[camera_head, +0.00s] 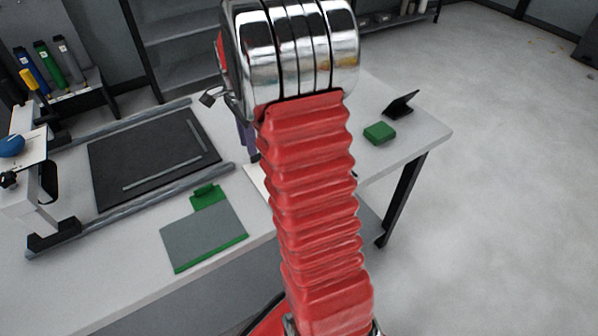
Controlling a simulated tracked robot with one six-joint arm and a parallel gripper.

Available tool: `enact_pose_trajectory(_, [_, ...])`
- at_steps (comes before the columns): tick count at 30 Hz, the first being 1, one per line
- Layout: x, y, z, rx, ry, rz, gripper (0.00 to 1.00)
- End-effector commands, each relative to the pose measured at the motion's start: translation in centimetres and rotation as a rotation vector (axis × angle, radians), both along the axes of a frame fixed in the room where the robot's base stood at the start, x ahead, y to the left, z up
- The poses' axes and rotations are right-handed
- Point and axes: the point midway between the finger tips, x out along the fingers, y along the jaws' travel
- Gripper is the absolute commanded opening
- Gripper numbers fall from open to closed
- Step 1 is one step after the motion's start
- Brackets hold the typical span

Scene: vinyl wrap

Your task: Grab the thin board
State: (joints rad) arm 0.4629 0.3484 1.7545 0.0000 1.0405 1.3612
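A thin grey board (200,240) lies flat near the table's front edge, left of my arm. It has a green strip along its front edge and a green block with a tab (208,196) at its back edge. I cannot tell whether the board rests on a green holder or is one piece with it. A larger dark flat panel (120,172) lies farther back between two grey rails. My red bellowed arm with its chrome joint fills the middle of the view. My gripper does not show; the arm hides part of the table.
The white table (420,138) runs from lower left to upper right. A green block (379,133) and a small black stand (401,104) sit at its right end. Rails (150,190) flank the dark panel. Bottles (47,62) stand at back left. Open floor lies right.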

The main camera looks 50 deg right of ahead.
Motion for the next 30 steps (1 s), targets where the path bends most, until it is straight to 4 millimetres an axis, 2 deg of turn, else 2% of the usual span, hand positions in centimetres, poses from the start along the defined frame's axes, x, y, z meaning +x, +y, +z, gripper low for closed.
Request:
enact_pose_trajectory(14, [0.0,-0.1,-0.8,0.000,-0.001,-0.001,0.27])
enact_pose_trajectory(24, [0.1,-0.4,-4.8,0.000,0.001,-0.002,0.27])
enact_pose_trajectory(30, [0.1,-0.4,-5.8,-0.001,-0.002,-0.002,0.27])
